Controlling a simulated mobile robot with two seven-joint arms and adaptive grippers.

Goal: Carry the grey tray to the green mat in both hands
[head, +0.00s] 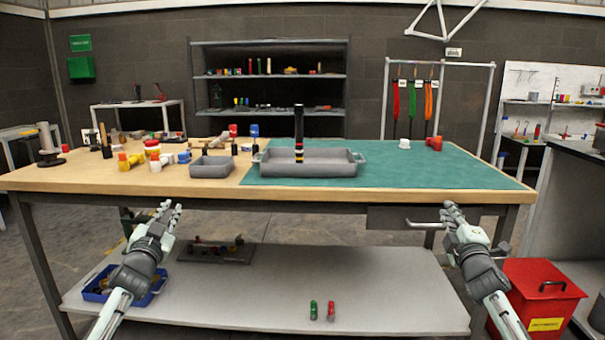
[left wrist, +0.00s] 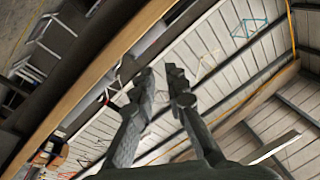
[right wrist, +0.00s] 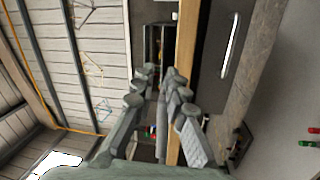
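The grey tray (head: 335,168) is shallow, with a handle at each end. It sits on the worktable, over the left part of the green mat (head: 430,168). A tall black cylinder with coloured bands (head: 299,130) stands upright in the tray. My left gripper (head: 170,206) is in front of the table, left of the tray and below the tabletop edge. My right gripper (head: 449,206) is in front of the table, right of the tray. In the wrist views the left fingers (left wrist: 160,74) and right fingers (right wrist: 158,74) are apart with nothing between them.
A small grey bin (head: 212,168) and several coloured parts crowd the table left of the tray. A white part (head: 404,144) and a red part (head: 434,143) stand at the mat's back. The mat right of the tray is clear. A red bin (head: 540,298) stands at lower right.

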